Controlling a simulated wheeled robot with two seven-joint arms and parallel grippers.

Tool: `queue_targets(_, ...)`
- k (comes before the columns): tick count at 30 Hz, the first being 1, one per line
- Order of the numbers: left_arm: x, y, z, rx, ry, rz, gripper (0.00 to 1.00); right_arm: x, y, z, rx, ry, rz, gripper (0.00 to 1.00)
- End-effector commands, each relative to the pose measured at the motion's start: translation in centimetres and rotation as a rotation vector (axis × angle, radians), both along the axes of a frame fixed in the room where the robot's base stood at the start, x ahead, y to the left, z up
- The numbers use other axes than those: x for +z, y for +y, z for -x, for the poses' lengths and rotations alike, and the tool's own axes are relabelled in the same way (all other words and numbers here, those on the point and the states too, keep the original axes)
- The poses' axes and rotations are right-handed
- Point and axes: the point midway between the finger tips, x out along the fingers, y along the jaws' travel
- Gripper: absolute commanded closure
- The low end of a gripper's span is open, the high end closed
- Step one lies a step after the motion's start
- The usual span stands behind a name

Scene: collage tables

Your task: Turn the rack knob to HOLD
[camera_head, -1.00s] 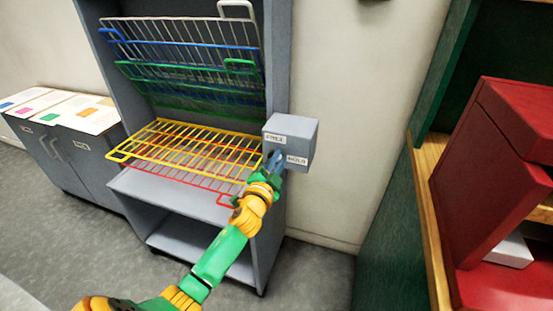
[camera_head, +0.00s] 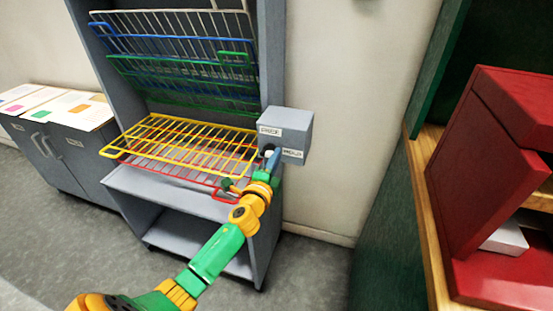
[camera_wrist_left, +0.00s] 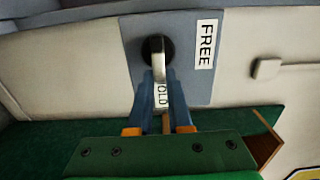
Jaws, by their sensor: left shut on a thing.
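The rack knob (camera_wrist_left: 155,45) is a dark round base with a light grey handle, on the front of a grey box (camera_head: 290,122) at the right side of the rack. The box has a FREE label (camera_wrist_left: 206,44) at upper left in the head view and a HOLD label (camera_head: 292,153) at lower right. My left gripper (camera_wrist_left: 157,80) is shut on the knob's handle. In the left wrist view the handle points down toward the HOLD label, which the fingers partly cover. My right gripper is in neither view.
The drying rack has yellow (camera_head: 180,140), red, green, blue and white wire shelves; the upper ones are tilted up. A grey cabinet with paper sheets (camera_head: 85,110) stands left. A red cabinet (camera_head: 490,170) and green panel stand right. Bare wall lies between.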

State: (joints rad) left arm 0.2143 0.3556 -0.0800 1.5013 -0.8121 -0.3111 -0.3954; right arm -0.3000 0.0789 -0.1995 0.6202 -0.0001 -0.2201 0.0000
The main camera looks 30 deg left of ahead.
Motion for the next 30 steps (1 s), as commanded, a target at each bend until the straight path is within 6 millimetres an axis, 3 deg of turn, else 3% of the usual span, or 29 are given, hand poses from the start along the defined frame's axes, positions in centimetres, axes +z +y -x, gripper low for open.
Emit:
queue_targets(17,-0.34,0.11,0.07,0.004,0.013,-0.029,1.00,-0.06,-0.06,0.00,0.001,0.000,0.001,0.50)
queue_targets(18,-0.34,0.11,0.07,0.004,0.013,-0.029,0.77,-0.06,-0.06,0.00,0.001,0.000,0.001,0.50)
queue_targets(21,-0.28,0.11,0.06,0.003,0.012,-0.029,0.53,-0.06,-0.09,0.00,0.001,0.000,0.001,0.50)
queue_targets(30,-0.10,0.03,0.10,0.001,0.008,-0.028,0.53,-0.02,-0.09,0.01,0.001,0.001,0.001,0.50)
